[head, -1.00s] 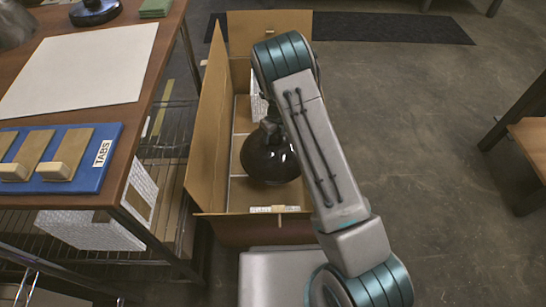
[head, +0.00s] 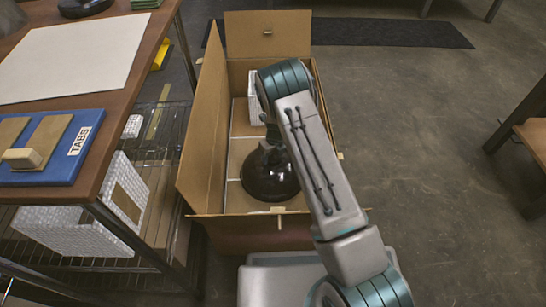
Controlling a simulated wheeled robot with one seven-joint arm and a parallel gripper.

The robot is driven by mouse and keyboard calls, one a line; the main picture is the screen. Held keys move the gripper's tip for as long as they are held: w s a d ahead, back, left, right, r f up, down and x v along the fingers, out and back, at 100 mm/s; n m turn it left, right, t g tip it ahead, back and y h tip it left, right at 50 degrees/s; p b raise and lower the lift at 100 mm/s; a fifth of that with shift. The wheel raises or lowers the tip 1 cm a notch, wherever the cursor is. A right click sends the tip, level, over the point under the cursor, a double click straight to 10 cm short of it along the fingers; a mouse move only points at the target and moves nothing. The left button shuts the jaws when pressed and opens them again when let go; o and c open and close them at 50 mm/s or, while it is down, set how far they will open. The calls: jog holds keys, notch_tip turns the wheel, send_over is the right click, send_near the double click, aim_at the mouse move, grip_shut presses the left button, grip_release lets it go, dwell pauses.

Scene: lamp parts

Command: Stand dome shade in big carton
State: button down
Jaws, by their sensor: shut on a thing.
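The dome shade (head: 267,178) is dark and glossy, with its wide side down. It is inside the open big carton (head: 208,150), towards the near end. My gripper (head: 272,138) is at the top of the shade, partly hidden behind my arm, and is shut on it. I cannot tell whether the shade's rim touches the carton floor.
A white box (head: 256,105) stands in the carton's far part. A table at left holds a blue tray labelled TABS (head: 72,158) and a white sheet (head: 70,60).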

jog(key=shift+r, duration=0.1)
jog(key=shift+c, duration=2.1)
grip_release()
notch_tip(320, 180, up, 12)
jog(key=s+p, duration=0.1)
jog(key=p, duration=0.4)
jog(key=shift+d, duration=0.4)
jog(key=shift+s, duration=0.1)
